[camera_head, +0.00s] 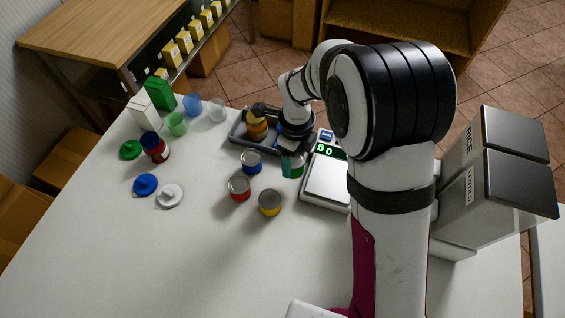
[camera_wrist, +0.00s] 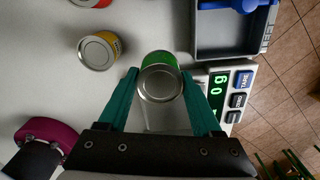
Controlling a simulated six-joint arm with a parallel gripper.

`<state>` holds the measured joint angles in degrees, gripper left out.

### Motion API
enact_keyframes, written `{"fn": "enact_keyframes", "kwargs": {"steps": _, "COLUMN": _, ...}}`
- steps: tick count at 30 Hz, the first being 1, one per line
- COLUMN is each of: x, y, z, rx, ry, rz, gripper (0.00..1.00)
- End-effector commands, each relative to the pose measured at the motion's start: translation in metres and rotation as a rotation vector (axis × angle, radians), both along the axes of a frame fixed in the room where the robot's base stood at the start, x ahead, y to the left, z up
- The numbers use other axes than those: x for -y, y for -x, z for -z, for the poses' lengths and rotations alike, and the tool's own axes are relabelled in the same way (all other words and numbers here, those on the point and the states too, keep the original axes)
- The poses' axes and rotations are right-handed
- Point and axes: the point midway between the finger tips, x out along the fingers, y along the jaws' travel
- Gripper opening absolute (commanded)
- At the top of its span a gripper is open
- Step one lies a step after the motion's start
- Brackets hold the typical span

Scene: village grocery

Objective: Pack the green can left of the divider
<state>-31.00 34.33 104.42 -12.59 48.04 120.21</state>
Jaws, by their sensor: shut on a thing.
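The green can (camera_wrist: 162,76) is between the teal fingers of my gripper (camera_wrist: 158,90), which are shut on it; its bare metal end faces the wrist camera. In the head view my gripper (camera_head: 291,166) is beside the scale, and the green can (camera_head: 298,169) shows partly behind a finger. I cannot tell whether the can touches the table. The grey tray (camera_head: 238,138) lies behind my gripper, and its near corner shows in the wrist view (camera_wrist: 230,52). A yellow-and-brown item stands in the tray's left part and a blue thing lies farther right. The divider is not clearly visible.
A blue can (camera_head: 251,167), a red can (camera_head: 239,192) and a yellow can (camera_head: 269,206) stand left of my gripper. The scale (camera_head: 327,182) is close on the right. Cups, lids and boxes stand farther left. The table's front left is clear.

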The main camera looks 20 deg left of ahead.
Motion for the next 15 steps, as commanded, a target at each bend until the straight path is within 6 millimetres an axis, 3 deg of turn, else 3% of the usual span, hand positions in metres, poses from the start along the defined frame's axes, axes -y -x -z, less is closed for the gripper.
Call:
{"fn": "enact_keyframes", "kwargs": {"steps": 9, "x": 0.071, "y": -0.005, "z": -0.043, "rx": 0.002, "ry": -0.002, "rz": 0.004, "gripper": 0.03}}
{"fn": "enact_keyframes", "kwargs": {"steps": 12, "x": 0.082, "y": -0.007, "z": -0.050, "rx": 0.002, "ry": -0.001, "rz": -0.001, "gripper": 0.03}}
{"fn": "enact_keyframes", "kwargs": {"steps": 15, "x": 0.076, "y": -0.020, "z": -0.051, "rx": 0.001, "ry": 0.000, "rz": -0.022, "gripper": 0.03}}
